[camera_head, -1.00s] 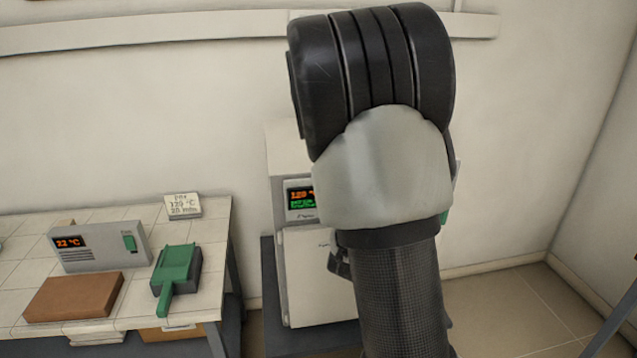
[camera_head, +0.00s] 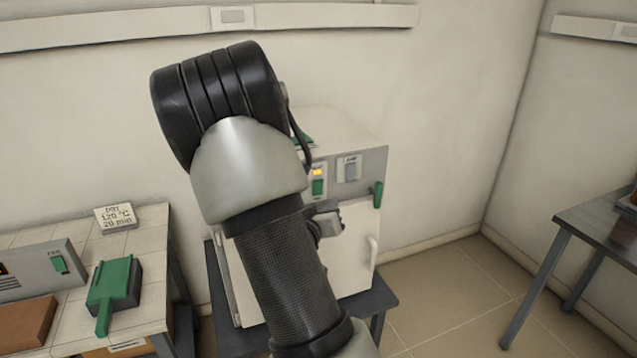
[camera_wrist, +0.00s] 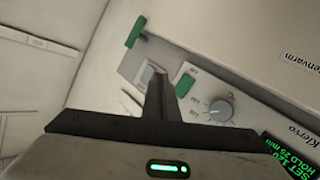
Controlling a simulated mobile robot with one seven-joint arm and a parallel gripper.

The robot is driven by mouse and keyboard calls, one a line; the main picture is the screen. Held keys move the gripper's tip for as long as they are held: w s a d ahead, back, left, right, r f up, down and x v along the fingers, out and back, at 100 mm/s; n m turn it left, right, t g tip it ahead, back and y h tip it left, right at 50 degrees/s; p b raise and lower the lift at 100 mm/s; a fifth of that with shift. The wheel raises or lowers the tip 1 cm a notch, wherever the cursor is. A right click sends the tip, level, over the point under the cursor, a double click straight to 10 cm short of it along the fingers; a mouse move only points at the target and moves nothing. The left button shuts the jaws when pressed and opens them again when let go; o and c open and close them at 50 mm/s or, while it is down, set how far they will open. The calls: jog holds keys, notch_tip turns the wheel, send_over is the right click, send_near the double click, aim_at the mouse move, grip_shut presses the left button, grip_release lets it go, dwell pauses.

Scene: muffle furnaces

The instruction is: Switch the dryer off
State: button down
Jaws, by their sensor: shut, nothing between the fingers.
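The dryer (camera_head: 345,245) is a pale box on a dark stand, its left part hidden behind my arm. Its upper front panel carries a green switch (camera_head: 318,187) with an orange light above it, a grey switch (camera_head: 350,170) and a green lever (camera_head: 378,194) at the right edge. In the wrist view I see the green switch (camera_wrist: 184,85), a round knob (camera_wrist: 221,110), the grey switch (camera_wrist: 147,73) and a display reading SET 120, HOLD 25 min (camera_wrist: 285,150). My gripper (camera_wrist: 158,78) is shut and empty in front of the panel, its tips appearing between the two switches. Contact cannot be told.
A tiled bench (camera_head: 150,250) at left holds a grey controller (camera_head: 45,268), a green scoop-like tool (camera_head: 112,285), a brown block (camera_head: 25,322) and a card reading DRY 120 °C, 20 min (camera_head: 117,217). A dark table (camera_head: 600,222) stands at right. Floor between is clear.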

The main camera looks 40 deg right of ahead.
aim_at(319, 190)
jog(key=shift+w+d+r+p, duration=0.1)
jog(key=shift+w+d, duration=0.1)
jog(key=shift+w, duration=0.7)
jog(key=shift+w+d+r+p, duration=0.15)
jog(key=shift+w+d, duration=0.1)
jog(key=shift+w, duration=0.7)
jog(key=shift+w+d+r+p, duration=0.1)
jog(key=shift+w+d, duration=0.1)
jog(key=shift+w, duration=0.7)
jog(key=shift+w, duration=0.15)
jog(key=shift+w+d, duration=0.15)
jog(key=shift+w, duration=0.1)
jog(key=shift+w, duration=0.3)
dwell(0.3)
jog(key=shift+s, duration=0.1)
jog(key=shift+s, duration=0.65)
jog(key=shift+s+a+f+b, duration=0.1)
jog(key=shift+s+a+b, duration=0.15)
jog(key=shift+s, duration=0.55)
jog(key=shift+s+a+f+b, duration=0.15)
jog(key=shift+s+a+b, duration=0.05)
jog(key=shift+s, duration=0.6)
jog(key=shift+s+a+f+b, duration=0.1)
jog(key=shift+s+a+b, duration=0.15)
jog(key=shift+s, duration=0.55)
